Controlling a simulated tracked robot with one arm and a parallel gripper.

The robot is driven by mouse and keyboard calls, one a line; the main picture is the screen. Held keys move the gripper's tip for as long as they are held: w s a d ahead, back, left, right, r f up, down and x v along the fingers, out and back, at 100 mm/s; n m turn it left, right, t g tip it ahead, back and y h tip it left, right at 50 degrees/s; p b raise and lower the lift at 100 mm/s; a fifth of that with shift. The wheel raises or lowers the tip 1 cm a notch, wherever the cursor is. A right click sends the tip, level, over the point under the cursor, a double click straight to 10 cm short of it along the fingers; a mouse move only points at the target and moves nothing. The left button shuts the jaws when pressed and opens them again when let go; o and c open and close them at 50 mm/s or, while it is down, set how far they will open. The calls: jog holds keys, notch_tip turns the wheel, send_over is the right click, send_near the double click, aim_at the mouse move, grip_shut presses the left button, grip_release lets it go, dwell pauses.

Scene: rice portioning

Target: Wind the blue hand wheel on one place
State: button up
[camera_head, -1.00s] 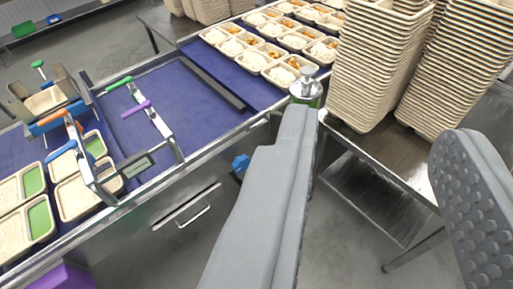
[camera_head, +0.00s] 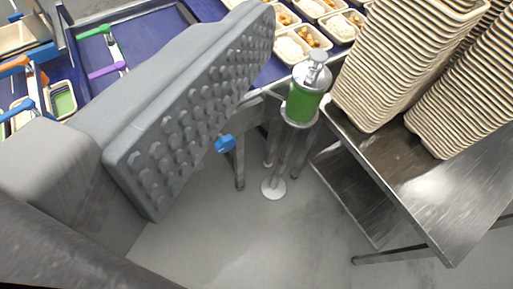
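The blue hand wheel (camera_head: 225,143) is small and sits below the edge of the conveyor line, just left of the green dispenser stand. It appears mounted on the line's metal frame, partly against dark legs. My gripper (camera_head: 200,110) shows as one large grey finger with a studded pad, spanning the left and upper middle of the view. The pad is bare and touches nothing that I can see, so the gripper looks open and empty. The wheel shows just right of this finger, apart from it in the picture. The other finger is not clearly visible.
A green pump dispenser (camera_head: 304,100) stands on a thin pole with a round base, right of the wheel. A steel table (camera_head: 430,185) with tall tray stacks (camera_head: 395,65) fills the right. Filled trays (camera_head: 292,47) sit on the line. The floor below is clear.

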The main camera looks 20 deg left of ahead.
aim_at(227, 147)
jog(key=w+d+f+n+h+b, duration=0.1)
jog(key=w+d+f+n+b, duration=0.15)
jog(key=w+f+n, duration=0.65)
jog(key=w+a+f+n+t+y+b, duration=0.15)
jog(key=w+f+n+y+b, duration=0.25)
jog(key=w+f+n, duration=1.45)
jog(key=w+a+f+n+g+y+b, duration=0.1)
jog(key=w+a+f+n+y+b, duration=0.2)
jog(key=f, duration=1.2)
jog(key=w+a+f+n+g+y, duration=0.1)
jog(key=a+f+n+g+y, duration=0.2)
jog(key=f, duration=1.2)
jog(key=s+a+f+n+g+y+b, duration=0.1)
jog(key=s+a+f+n+y, duration=0.3)
jog(key=f, duration=0.4)
jog(key=s+a+f+n+g+y+b, duration=0.15)
jog(key=s+a+f+n, duration=0.3)
jog(key=f, duration=0.45)
jog(key=shift+n, duration=0.5)
jog(key=x, duration=0.4)
jog(key=b+x, duration=0.1)
jog(key=x, duration=0.9)
jog(key=shift+w+d+r, duration=0.25)
jog(key=shift+w+r, duration=0.05)
jog(key=shift+r, duration=0.1)
